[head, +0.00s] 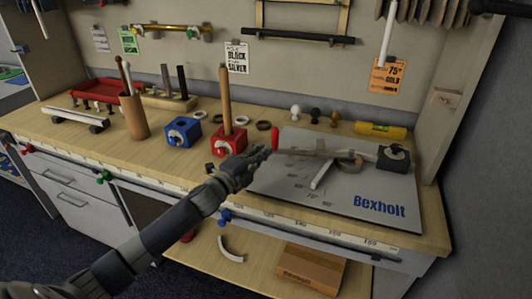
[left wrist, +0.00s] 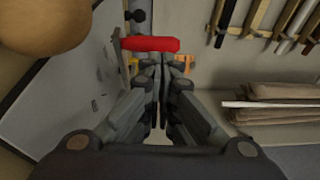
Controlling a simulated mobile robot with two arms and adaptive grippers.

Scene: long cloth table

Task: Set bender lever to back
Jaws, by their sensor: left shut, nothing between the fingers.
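The bender is a grey plate (head: 335,202) marked "Bexholt" at the right of the table. Its lever (head: 310,151) is a metal bar lying across the plate, with a red grip (head: 275,139) at its left end. A dark block (head: 393,158) stands at the plate's right side. My left gripper (head: 264,152) is shut and empty, close to the red grip at the plate's left edge. In the left wrist view, the red grip (left wrist: 150,44) lies just beyond the closed fingertips (left wrist: 162,66). I cannot tell whether they touch. My right gripper is not in view.
A red block (head: 229,142) with an upright wooden rod stands just left of my gripper. A blue block (head: 182,132) and a wooden cup (head: 134,116) stand farther left. A yellow level (head: 380,130) lies behind the plate. The table's front left is mostly clear.

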